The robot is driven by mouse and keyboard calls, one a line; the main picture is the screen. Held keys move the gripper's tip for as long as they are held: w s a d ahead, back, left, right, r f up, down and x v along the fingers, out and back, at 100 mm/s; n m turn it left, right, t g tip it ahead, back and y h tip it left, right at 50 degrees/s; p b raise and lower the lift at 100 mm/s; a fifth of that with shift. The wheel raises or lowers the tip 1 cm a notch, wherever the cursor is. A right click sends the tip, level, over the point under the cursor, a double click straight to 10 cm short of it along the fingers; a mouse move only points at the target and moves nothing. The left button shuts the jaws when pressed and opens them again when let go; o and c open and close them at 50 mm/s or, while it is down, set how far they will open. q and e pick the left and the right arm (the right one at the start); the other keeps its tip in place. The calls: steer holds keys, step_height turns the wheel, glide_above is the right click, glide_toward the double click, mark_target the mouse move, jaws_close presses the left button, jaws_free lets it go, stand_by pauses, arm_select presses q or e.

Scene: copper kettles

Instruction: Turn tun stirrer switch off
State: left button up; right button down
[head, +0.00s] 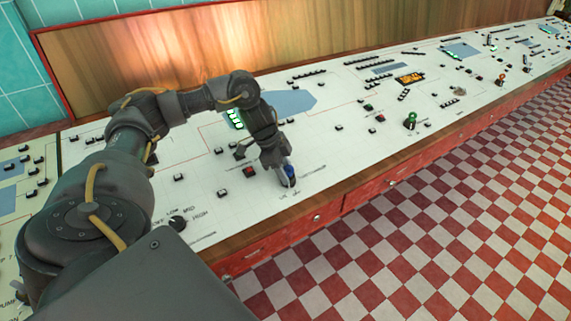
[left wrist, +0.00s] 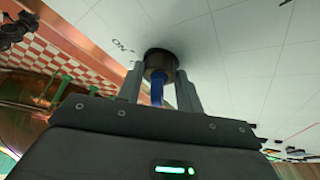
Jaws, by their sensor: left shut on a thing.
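The stirrer switch is a blue lever (head: 289,173) on the white control panel (head: 330,100), near the panel's front edge. In the left wrist view the blue lever (left wrist: 157,92) stands out of a dark round base (left wrist: 158,62), with the word "ON" printed beside it. My left gripper (head: 286,174) reaches down to the switch. In the left wrist view its two fingers stand on either side of the blue lever, shut on it. The fingers hide part of the lever. My right gripper is not in view.
A red button (head: 249,171) and small black switches lie left of the gripper. A dark knob (head: 178,223) stands nearer the front edge. A green knob (head: 410,121) is farther right. A wooden backboard (head: 200,45) rises behind; checkered floor (head: 450,200) is open in front.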

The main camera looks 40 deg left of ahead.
arm_select(q)
steer(key=shift+s+r+n+p, duration=0.1)
steer(key=shift+r+n+p, duration=0.05)
steer(key=shift+n+p, duration=0.45)
steer(key=shift+n+t+y+p, duration=0.3)
steer(key=shift+n+p, duration=0.1)
steer(key=shift+p, duration=0.8)
steer(key=n+p, duration=0.2)
steer(key=p, duration=0.1)
steer(key=shift+s+d+n+t+y, duration=0.1)
steer(key=shift+n+t+y, duration=0.2)
steer(key=shift+n+p, duration=0.6)
steer(key=shift+p, duration=0.45)
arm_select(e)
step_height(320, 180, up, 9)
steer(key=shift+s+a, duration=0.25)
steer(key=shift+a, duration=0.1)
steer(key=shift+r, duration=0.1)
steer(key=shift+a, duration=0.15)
arm_select(q)
steer(key=o, duration=1)
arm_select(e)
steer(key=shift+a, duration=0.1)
